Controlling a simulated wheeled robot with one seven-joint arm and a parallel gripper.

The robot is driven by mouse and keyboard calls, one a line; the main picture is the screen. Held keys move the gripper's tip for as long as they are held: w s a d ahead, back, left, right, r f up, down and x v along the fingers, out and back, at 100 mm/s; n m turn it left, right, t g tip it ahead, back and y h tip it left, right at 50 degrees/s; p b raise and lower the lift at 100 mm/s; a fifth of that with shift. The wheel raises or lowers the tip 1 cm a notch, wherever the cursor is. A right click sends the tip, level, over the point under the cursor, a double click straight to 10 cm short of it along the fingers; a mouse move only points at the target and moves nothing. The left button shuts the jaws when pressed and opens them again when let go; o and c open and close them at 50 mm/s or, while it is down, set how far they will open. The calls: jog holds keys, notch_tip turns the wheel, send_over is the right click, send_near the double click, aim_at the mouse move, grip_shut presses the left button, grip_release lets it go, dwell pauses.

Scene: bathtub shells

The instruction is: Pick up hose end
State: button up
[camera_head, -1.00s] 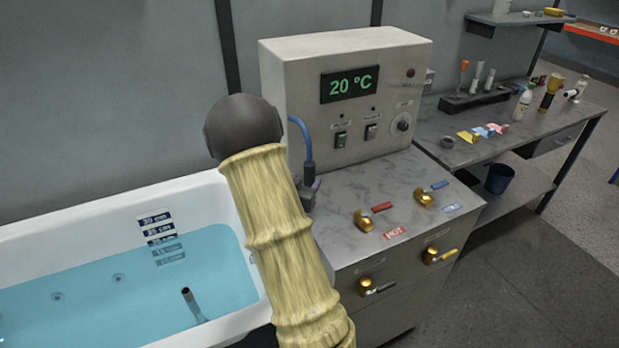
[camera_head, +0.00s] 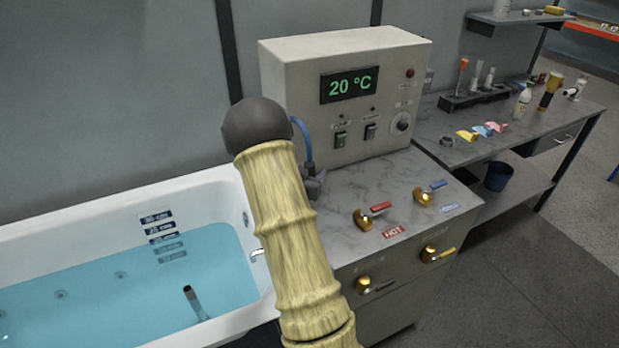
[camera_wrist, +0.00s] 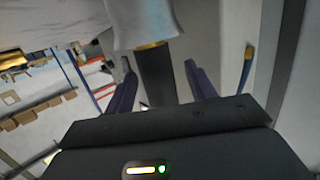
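A blue hose (camera_head: 304,140) arches down beside the control box to a dark fitting on the grey counter, partly behind my arm. My gripper is mostly hidden by my arm in the head view; a small purplish part (camera_head: 316,185) shows beside the hose's lower end. In the wrist view my gripper (camera_wrist: 158,64) has its two purple fingers apart. A dark cylinder (camera_wrist: 157,78) below a pale flared piece (camera_wrist: 145,22) shows between them, with gaps at the sides. A blue strip with a brassy tip (camera_wrist: 248,62) is at the right. I cannot tell which of these is the hose end.
A white bathtub (camera_head: 95,210) with blue water (camera_head: 90,300) and a short upright tube (camera_head: 194,302) is at left. The control box (camera_head: 345,95) stands on the counter (camera_head: 350,190), which has brass valves (camera_head: 364,219). A cluttered bench (camera_head: 470,150) is at right.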

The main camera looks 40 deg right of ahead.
aim_at(309, 156)
jog(key=c, duration=1.1)
notch_tip(309, 156, up, 10)
jog(key=shift+r, duration=0.1)
